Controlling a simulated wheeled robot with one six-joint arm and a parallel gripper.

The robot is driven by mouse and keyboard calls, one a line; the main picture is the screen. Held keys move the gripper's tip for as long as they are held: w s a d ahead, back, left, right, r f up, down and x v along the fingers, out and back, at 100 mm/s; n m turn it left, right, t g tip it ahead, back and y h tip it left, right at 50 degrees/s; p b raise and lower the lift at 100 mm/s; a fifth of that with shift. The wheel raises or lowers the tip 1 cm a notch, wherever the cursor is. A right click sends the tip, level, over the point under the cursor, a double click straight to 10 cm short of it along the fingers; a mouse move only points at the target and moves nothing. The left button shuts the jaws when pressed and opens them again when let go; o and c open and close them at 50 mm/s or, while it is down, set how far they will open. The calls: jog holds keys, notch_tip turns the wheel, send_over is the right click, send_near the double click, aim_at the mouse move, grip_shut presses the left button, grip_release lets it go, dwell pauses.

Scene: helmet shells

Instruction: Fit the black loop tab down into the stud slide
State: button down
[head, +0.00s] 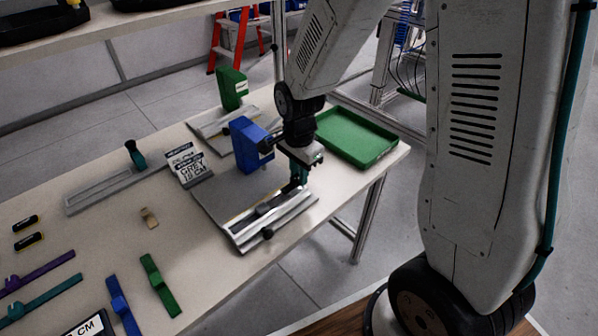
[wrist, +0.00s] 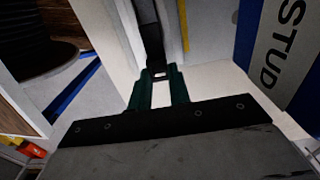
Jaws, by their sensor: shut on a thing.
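My gripper (head: 298,178) is over the grey base of the blue-headed fixture (head: 250,145), near its metal rail (head: 272,218). In the wrist view, the dark green fingers (wrist: 158,76) are shut on a narrow black strip (wrist: 150,35), which I take to be the black loop tab. The strip runs away from the fingertips. A blue block lettered STUD (wrist: 272,50) stands to the right in the wrist view, so this fixture appears to be the stud slide. Whether the tab touches the slide cannot be told; the contact is too small and dark.
A green tray (head: 382,156) lies right of the fixture. A green-headed fixture (head: 232,88) stands behind. A GREY 12 CM sign (head: 190,168) and another rail fixture (head: 110,188) are left. Green (head: 160,285) and blue (head: 122,305) straps lie at the front. Clear tabletop separates them from the blue-headed fixture.

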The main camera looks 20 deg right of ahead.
jog(key=shift+f, duration=0.85)
jog(key=c, duration=1.2)
grip_release()
jog(key=shift+c, duration=0.2)
notch_tip(320, 180, up, 8)
jog(key=shift+f, duration=0.15)
